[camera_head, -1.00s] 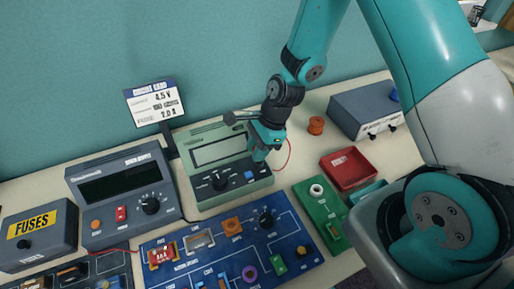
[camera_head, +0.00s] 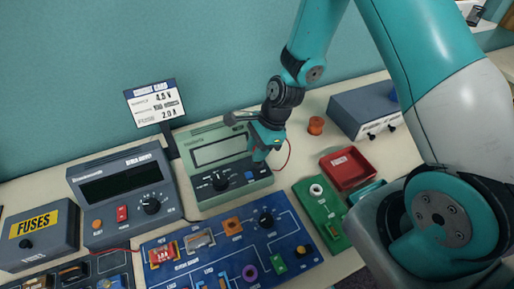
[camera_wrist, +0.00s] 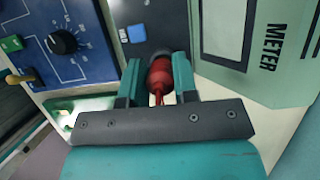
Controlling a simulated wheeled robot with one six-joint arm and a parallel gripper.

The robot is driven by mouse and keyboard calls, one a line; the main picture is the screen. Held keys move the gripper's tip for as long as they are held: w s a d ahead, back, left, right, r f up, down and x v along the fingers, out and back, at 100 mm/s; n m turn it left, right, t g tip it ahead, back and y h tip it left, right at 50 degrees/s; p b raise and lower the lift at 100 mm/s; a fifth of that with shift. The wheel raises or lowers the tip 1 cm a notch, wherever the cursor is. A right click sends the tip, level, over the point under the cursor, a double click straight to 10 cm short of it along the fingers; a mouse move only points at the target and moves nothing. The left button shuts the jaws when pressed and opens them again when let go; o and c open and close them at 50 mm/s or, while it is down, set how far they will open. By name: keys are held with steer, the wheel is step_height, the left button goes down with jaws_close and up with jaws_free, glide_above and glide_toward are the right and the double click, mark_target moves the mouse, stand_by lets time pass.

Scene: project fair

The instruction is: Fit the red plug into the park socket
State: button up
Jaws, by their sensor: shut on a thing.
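My gripper (camera_wrist: 158,66) is shut on the red plug (camera_wrist: 160,82), which sits between the two fingers with a red lead at its near end. In the head view my gripper (camera_head: 260,153) is at the right front of the green meter (camera_head: 183,145), and the plug is hidden there. In the wrist view the plug points toward the meter's dark front panel (camera_wrist: 165,25), right of a blue button (camera_wrist: 136,33). The park socket cannot be made out; the plug and fingers cover part of that panel. I cannot tell whether the plug touches it.
A blue circuit board (camera_head: 215,270) lies in front of the meter. A green board (camera_head: 310,207) and a red tray (camera_head: 347,160) are to the right. A grey power supply (camera_head: 118,185) stands left. An orange cylinder (camera_head: 316,125) stands behind, near a grey box (camera_head: 365,107).

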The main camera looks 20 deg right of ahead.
steer(key=shift+f+b, duration=0.6)
steer(key=shift+f, duration=0.3)
stand_by(0.9)
steer(key=o, duration=1.5)
steer(key=shift+r, duration=0.1)
steer(key=shift+r+p, duration=3.6)
steer(key=shift+r, duration=0.35)
